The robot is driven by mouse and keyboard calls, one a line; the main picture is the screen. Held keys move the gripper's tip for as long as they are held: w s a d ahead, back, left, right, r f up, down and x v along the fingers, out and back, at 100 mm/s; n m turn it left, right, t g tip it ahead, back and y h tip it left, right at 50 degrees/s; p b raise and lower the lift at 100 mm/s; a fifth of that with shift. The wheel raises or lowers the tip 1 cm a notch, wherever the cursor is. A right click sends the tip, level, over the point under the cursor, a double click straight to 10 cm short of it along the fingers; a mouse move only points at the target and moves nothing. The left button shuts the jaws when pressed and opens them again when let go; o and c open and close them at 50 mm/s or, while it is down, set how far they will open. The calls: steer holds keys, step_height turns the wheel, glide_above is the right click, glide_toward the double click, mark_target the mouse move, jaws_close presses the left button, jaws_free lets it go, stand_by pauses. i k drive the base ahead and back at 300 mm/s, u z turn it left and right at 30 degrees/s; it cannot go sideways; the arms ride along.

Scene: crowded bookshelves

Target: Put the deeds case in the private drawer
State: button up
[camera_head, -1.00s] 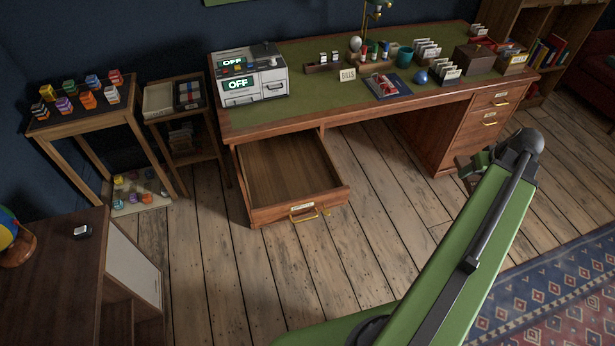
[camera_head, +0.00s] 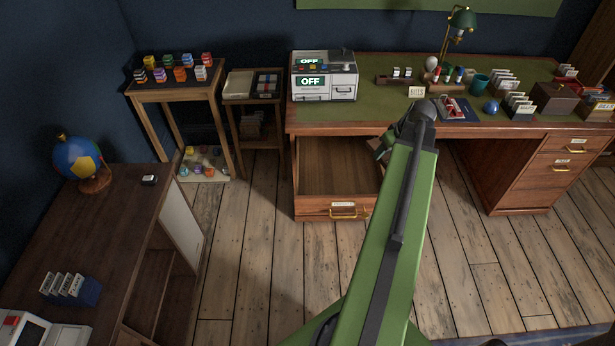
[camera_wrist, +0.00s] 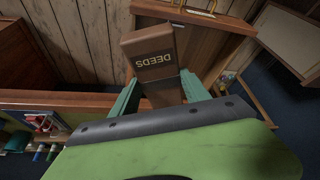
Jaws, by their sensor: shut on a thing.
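My gripper (camera_wrist: 160,92) is shut on the brown deeds case (camera_wrist: 150,52), whose "DEEDS" lettering shows in the wrist view. In the head view my gripper (camera_head: 380,148) is at the right side of the open drawer, mostly hidden behind my green arm, and the case cannot be made out there. The open drawer (camera_head: 332,208) sticks out from the left end of the desk and its visible floor is bare. It has a brass handle and a small label too small to read. In the wrist view the drawer (camera_wrist: 205,48) lies beyond the case.
The desk (camera_head: 300,118) has a green top with a white machine (camera_head: 325,82) reading "OFF" at its left. Card holders and a blue ball (camera_head: 491,106) are further right. A dark cabinet (camera_head: 110,215) with a globe (camera_head: 78,160) stands at left. The floor before the drawer is clear.

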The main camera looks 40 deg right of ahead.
mark_target(333, 174)
steer(key=z, duration=0.05)
steer(key=i, duration=1)
steer(key=u, duration=0.1)
